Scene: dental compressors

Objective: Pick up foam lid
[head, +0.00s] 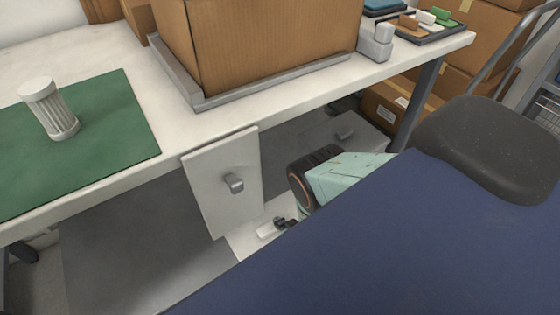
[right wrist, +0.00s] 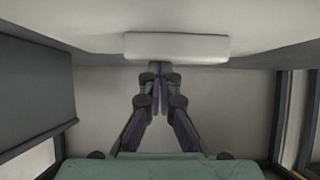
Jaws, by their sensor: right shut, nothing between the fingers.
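A pale flat panel (head: 215,178) with a grey knob (head: 233,183) stands upright below the table's front edge in the head view; I cannot tell for sure that it is the foam lid. My right arm, teal with a dark joint, is to the right of it. Dark parts of my right gripper (head: 280,224) show low beside the panel, partly hidden. In the right wrist view my right gripper (right wrist: 160,76) is shut and empty, its fingertips just below a pale bar (right wrist: 177,46) in the picture. Contact cannot be told. My left gripper is not in view.
The white table (head: 90,50) holds a green mat (head: 105,125) with a ribbed white cylinder (head: 52,110), and a large cardboard box (head: 265,45) on a grey tray (head: 270,78). A table leg (head: 425,85) and several cardboard boxes stand at the right.

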